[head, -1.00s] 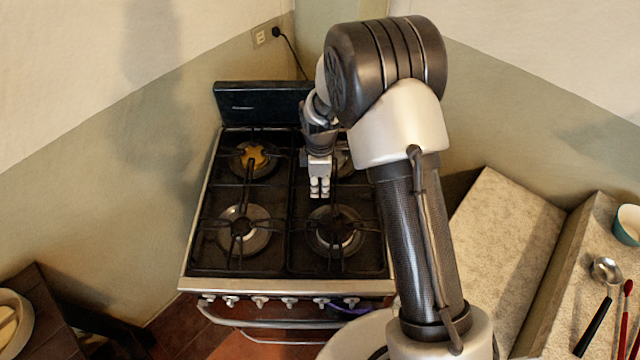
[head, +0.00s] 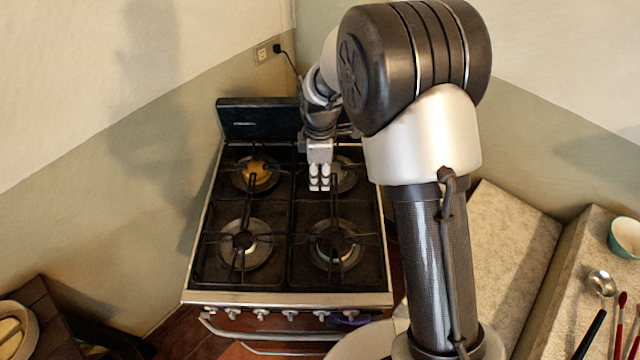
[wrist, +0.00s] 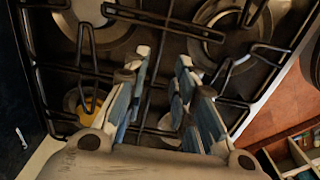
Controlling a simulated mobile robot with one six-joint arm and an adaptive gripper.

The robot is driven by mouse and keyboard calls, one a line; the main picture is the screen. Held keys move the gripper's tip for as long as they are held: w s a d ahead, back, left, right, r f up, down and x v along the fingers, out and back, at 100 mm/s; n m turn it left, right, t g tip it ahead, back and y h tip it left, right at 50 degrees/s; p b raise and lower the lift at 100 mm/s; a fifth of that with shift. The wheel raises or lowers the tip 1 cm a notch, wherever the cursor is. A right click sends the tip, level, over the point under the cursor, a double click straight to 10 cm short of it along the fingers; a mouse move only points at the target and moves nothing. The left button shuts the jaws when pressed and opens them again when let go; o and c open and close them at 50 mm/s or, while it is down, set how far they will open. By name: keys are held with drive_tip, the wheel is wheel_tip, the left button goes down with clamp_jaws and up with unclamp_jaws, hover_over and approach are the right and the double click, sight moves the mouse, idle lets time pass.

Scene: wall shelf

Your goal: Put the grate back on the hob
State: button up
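The hob (head: 240,296) has four burners with black wire grates over them. One grate (head: 243,212) lies over the left burners and another (head: 335,222) over the right burners. Both look roughly level; I cannot tell whether either is out of place. My gripper (head: 319,188) points down above the back right part of the hob, near the middle divide. In the wrist view my gripper (wrist: 163,60) has its two fingers apart, with a gap between them. Dark grate bars show below and between the fingers, but I see no grip on them. My gripper partly hides the back right burner.
A stone counter (head: 510,235) stands right of the hob, with a spoon (head: 601,283), other utensils and a teal bowl (head: 625,238). The hob's dark back panel (head: 258,119) stands upright near the wall. A wooden table (head: 45,320) is at lower left.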

drive_tip(key=s+d+r+m+t, duration=0.1)
drive_tip(key=s+d+r+m, duration=0.3)
drive_tip(key=r, duration=0.5)
drive_tip(key=s+d+r+m+t, duration=0.1)
drive_tip(key=s+d+r+m, duration=0.15)
drive_tip(key=s+r, duration=0.45)
drive_tip(key=s+d+r+m+t, duration=0.1)
drive_tip(key=s+d+r+m, duration=0.1)
drive_tip(key=s+m, duration=0.3)
drive_tip(key=s+d+r+m+t, duration=0.1)
drive_tip(key=s+m, duration=0.4)
drive_tip(key=s, duration=0.7)
wheel_tip(320, 180, up, 3)
drive_tip(key=shift+d+f+m+t, duration=0.15)
drive_tip(key=shift+d+m+t, duration=0.2)
drive_tip(key=shift+d, duration=0.2)
drive_tip(key=shift+f, duration=0.1)
